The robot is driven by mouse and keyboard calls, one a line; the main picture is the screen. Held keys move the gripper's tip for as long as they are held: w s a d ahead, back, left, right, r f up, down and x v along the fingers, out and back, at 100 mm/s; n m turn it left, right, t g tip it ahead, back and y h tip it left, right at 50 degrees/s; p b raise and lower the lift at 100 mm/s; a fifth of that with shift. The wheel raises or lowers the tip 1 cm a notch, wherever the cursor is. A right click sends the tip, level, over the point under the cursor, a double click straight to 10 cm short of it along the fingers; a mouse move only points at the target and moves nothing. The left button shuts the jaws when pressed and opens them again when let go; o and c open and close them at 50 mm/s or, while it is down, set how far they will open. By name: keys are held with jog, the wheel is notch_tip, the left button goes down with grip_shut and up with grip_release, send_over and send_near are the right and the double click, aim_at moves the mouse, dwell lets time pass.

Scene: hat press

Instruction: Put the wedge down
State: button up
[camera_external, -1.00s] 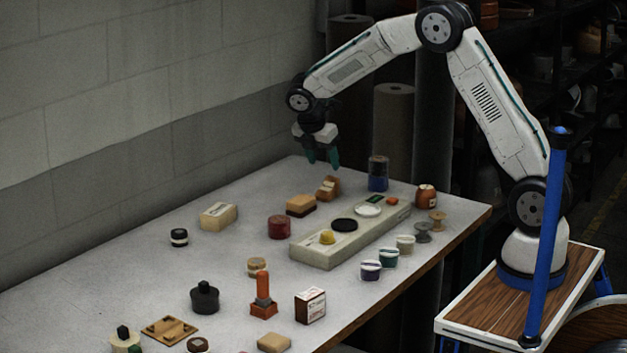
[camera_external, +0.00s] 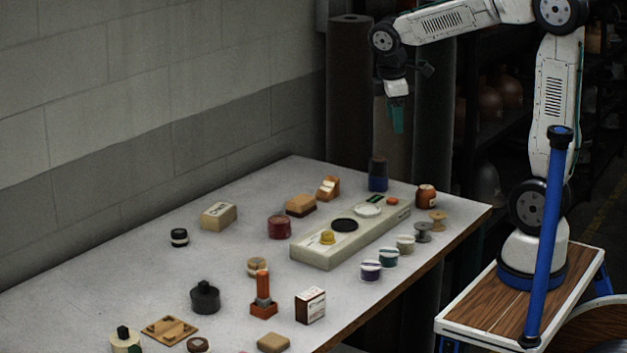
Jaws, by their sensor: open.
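A small orange-brown wedge-shaped block (camera_external: 328,188) with a lighter sloping face rests on the grey table (camera_external: 120,272) near its far end. It is most likely the wedge. My gripper (camera_external: 397,120) hangs with its teal fingers pointing down, up and to the right of the wedge in the picture, well clear of it. The gripper is open, and nothing shows between its fingers. The fingers are small and dark here, so the gap between them is hard to see.
A pale long block (camera_external: 310,252) with discs and a yellow knob lies right of centre. A blue-and-dark cylinder (camera_external: 377,177) stands near the wedge, and a tan-topped brown block (camera_external: 300,205) sits in front. Spools and small tubs line the right edge. The left rear table is bare.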

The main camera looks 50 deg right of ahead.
jog(key=s+a+f+m+y, duration=0.1)
jog(key=s+m, duration=0.3)
jog(key=s, duration=0.7)
jog(key=s+a+f+m+y, duration=0.1)
jog(key=s+m, duration=0.3)
jog(key=s, duration=0.7)
jog(key=shift+a+f+m+t, duration=0.3)
jog(key=shift+a+t, duration=0.1)
jog(key=shift+a, duration=0.1)
